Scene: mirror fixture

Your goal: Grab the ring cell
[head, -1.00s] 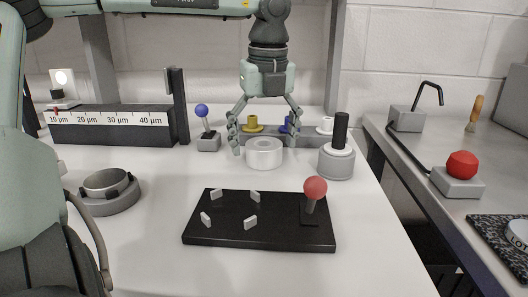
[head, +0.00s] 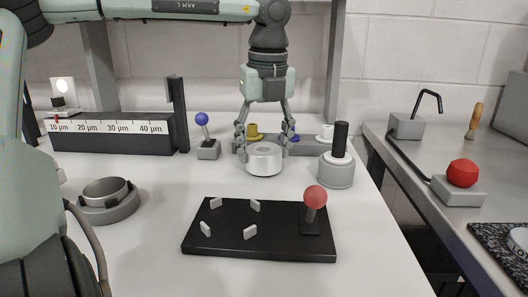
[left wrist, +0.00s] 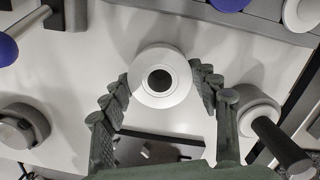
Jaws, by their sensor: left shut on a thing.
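The ring cell (head: 264,160) is a white, short, round piece with a dark hole in its top. It also shows in the left wrist view (left wrist: 178,92), hole facing the camera. My left gripper (head: 265,150) points down over it and is shut on it, one finger on each side. In the left wrist view the two fingers (left wrist: 163,88) touch its left and right flanks. It appears to be at or close to the table top; I cannot tell whether it is lifted. My right gripper is not in view.
A black plate with several small posts and a red-knobbed lever (head: 315,197) lies in front. A grey cylinder with a black handle (head: 337,170) stands close on the right. A blue-knobbed lever (head: 207,148) is on the left; a rack with coloured pegs (head: 306,146) is behind.

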